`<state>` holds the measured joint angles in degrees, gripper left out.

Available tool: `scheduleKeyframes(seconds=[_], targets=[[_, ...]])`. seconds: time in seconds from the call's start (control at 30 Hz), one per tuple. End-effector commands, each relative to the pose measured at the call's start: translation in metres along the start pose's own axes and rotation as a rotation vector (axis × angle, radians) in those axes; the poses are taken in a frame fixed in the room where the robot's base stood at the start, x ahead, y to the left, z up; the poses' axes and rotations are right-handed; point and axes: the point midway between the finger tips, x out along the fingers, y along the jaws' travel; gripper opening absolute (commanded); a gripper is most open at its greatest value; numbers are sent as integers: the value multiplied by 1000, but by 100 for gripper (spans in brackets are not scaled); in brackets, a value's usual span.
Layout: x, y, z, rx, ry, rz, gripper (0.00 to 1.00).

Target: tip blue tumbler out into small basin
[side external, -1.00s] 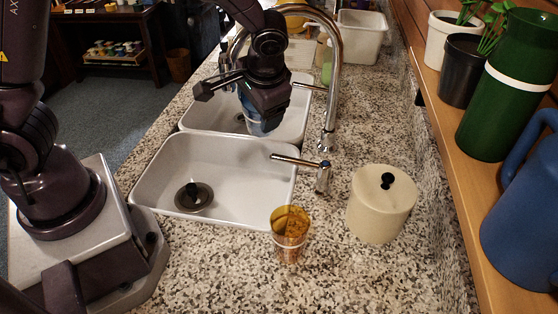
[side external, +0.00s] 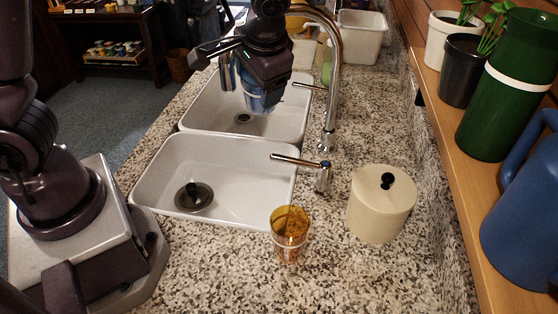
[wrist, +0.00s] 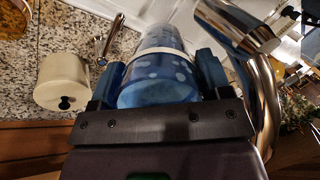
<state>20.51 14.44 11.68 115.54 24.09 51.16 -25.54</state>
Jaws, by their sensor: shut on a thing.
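The blue tumbler (side external: 258,98) is held in my gripper (side external: 262,84) above the far white basin (side external: 205,112) of a double sink. In the wrist view, the tumbler (wrist: 158,80) is blue with paler spots and sits between the two fingers of my gripper (wrist: 158,72), which are shut on it. In the side view the arm and gripper hide its upper part. I cannot tell what is in it. The near white basin (side external: 235,165) has a dark drain with a black knob. I cannot tell which basin counts as the small one.
A tall chrome faucet (side external: 335,85) arches close to the right of my gripper. A lever tap (side external: 322,175) stands beside the near basin. An amber glass (side external: 290,235) and a cream lidded canister (side external: 380,205) stand on the speckled counter. A shelf with plants and jugs runs along the right.

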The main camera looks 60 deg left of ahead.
Motion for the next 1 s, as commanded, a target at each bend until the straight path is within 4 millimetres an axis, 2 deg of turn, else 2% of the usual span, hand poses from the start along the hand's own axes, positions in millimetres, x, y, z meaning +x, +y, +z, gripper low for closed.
scheduleKeyframes(seconds=[0.1,0.23,0.73,0.87,1.0], targets=[[28,10,4,3,-9,-5,0],[47,17,6,1,-5,-2,0],[48,22,6,-3,-6,4,0],[47,38,9,-24,-26,20,0],[59,62,25,-133,-93,47,0]])
